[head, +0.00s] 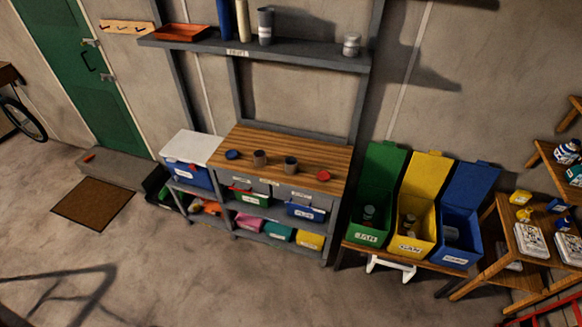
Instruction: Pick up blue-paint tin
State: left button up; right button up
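Two open-topped grey tins stand on the wooden workbench top: a left tin (260,159) and a right tin (290,165). A flat blue round thing (232,155) lies left of them, and a flat red round thing (323,176) lies to their right. They look like lids, but they are too small to be sure. I cannot tell which tin holds blue paint. Neither of my grippers is in view.
A grey shelf (300,52) above the bench holds an orange tray (182,33), tall tubes and a small grey tin (351,45). Green (367,236), yellow (411,243) and blue (460,251) bins stand right of the workbench (230,145). The floor in front is clear.

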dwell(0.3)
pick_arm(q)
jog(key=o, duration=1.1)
